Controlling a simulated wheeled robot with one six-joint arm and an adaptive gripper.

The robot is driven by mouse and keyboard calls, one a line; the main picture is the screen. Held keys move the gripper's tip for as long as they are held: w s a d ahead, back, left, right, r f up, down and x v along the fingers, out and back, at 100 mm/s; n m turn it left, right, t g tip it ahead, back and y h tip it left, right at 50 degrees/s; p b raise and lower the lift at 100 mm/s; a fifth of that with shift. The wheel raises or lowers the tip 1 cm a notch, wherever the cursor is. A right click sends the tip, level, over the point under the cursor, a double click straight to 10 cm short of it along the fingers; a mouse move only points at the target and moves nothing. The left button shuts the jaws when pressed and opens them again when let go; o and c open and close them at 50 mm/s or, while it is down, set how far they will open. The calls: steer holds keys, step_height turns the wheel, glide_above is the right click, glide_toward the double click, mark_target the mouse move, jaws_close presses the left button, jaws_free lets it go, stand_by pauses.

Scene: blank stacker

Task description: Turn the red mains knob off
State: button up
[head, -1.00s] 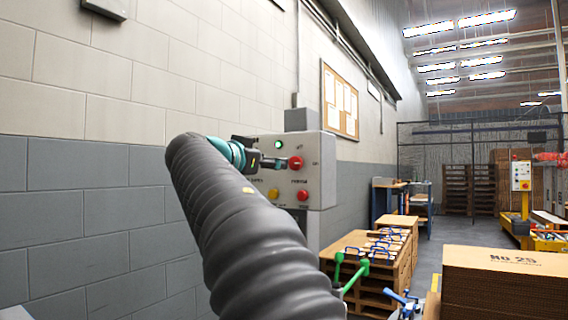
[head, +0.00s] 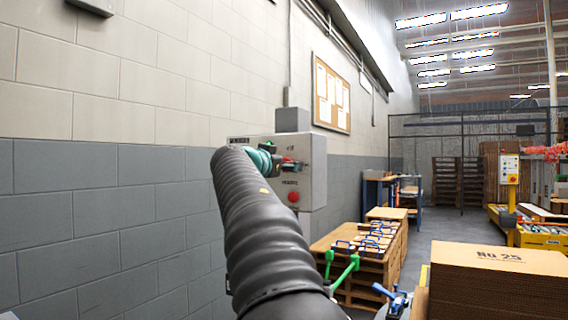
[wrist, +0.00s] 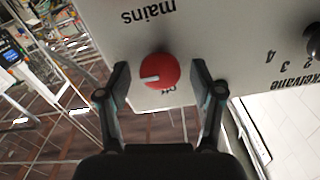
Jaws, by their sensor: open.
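The red mains knob (wrist: 158,71) is on a light grey control panel (wrist: 230,40), under an upside-down "mains" label in the wrist view. Its white pointer mark points left there, and a partly covered label beside the knob's lower edge seems to read "off". My gripper (wrist: 160,82) is open, with one finger on each side of the knob and a visible gap to both. I cannot tell how deep the fingertips reach. In the head view the panel box (head: 319,170) is on the wall, and my gripper (head: 276,160) hides most of the knob.
A red button (head: 293,197) is below the knob on the panel. A black selector knob (wrist: 313,40) with numbers is at the right in the wrist view. Pallets with blue-handled items (head: 372,243) and a cardboard stack (head: 498,270) stand to the right. The floor aisle beyond is clear.

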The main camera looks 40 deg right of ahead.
steer(key=shift+c, duration=0.3)
steer(key=c, duration=1.1)
steer(key=shift+n, duration=0.4)
steer(key=shift+w+a+f+n+p, duration=0.1)
steer(key=shift+n+p, duration=0.45)
steer(key=shift+n, duration=3.7)
steer(key=shift+w+f+n+p, duration=0.1)
steer(key=shift+n+p, duration=0.4)
steer(key=shift+n, duration=3.75)
